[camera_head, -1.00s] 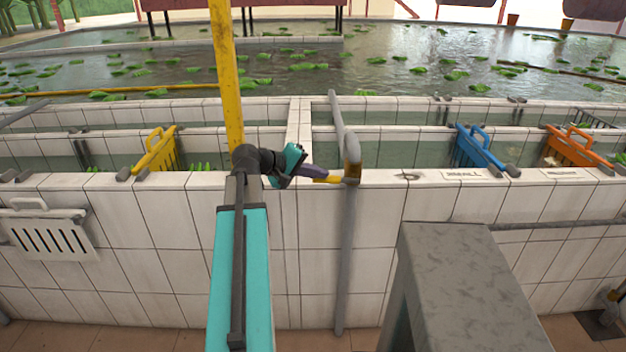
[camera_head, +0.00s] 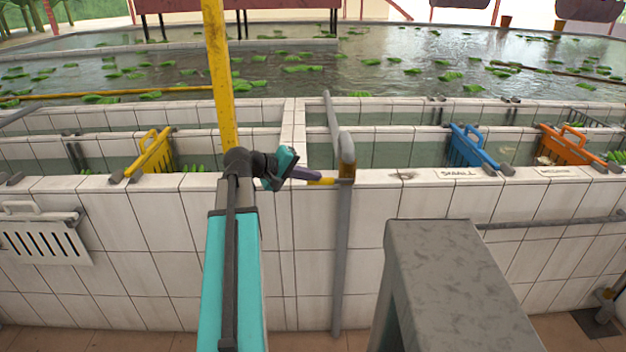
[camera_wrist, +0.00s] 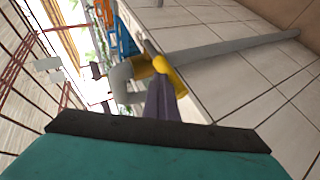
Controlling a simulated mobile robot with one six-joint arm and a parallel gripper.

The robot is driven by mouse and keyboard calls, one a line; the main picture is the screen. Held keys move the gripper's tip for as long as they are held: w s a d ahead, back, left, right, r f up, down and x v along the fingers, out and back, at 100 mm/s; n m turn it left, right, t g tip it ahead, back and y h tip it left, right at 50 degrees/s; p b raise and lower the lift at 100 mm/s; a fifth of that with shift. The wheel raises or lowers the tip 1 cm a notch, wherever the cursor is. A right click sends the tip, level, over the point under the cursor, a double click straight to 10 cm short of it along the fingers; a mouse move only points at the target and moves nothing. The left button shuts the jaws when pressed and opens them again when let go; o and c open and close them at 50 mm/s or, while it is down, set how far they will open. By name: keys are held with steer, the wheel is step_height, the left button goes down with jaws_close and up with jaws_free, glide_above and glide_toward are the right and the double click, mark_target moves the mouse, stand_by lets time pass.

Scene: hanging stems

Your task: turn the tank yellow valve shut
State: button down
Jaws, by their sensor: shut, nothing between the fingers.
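The yellow valve (camera_head: 322,181) sits on the grey pipe (camera_head: 346,150) at the front tank wall, right of the picture's middle line. In the wrist view, the yellow valve (camera_wrist: 172,76) shows beside the pipe, just beyond my fingertips. My gripper (camera_head: 314,177) has dark purple fingers. They are shut with nothing between them, and their tips are at the left end of the valve. In the wrist view my gripper (camera_wrist: 158,84) overlaps the lower part of the yellow piece. I cannot tell whether the fingers touch it.
The white tiled wall (camera_head: 130,240) runs across the front. A yellow basket (camera_head: 152,153), a blue basket (camera_head: 470,148) and an orange basket (camera_head: 568,147) hang at the tanks. A yellow post (camera_head: 218,80) stands behind my arm. A grey block (camera_head: 440,250) stands front right.

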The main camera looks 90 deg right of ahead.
steer(key=s+r+v, duration=0.1)
steer(key=r+v, duration=0.1)
steer(key=v, duration=1)
stand_by(0.3)
steer(key=shift+d+r, duration=0.1)
steer(key=shift+d, duration=0.05)
